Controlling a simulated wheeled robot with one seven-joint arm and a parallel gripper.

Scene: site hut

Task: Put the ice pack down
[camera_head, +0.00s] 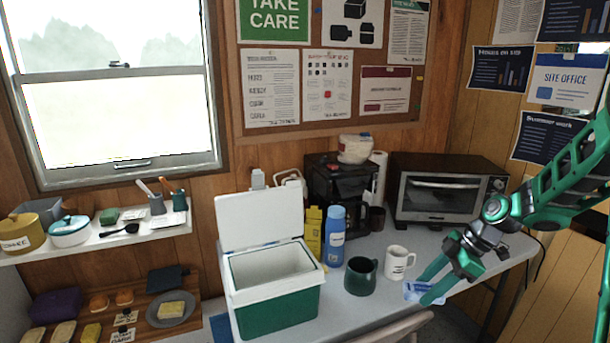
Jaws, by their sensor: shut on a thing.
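My gripper (434,282) is at the right front part of the table, pointing down and to the left. Its green fingers are shut on the ice pack (412,290), a small light-blue and white flat thing. The ice pack is partly hidden by the fingers. It is at or just above the table top near the front edge; I cannot tell whether it touches. A green and white cool box (276,305) with its white lid (260,217) raised stands on the table to the left.
A dark green mug (361,277) and a white mug (397,263) stand just left of my gripper. A blue bottle (335,238), a coffee maker (340,190) and a toaster oven (441,190) stand behind. A chair back (392,329) is at the table's front. Some table top (455,240) right of the white mug is bare.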

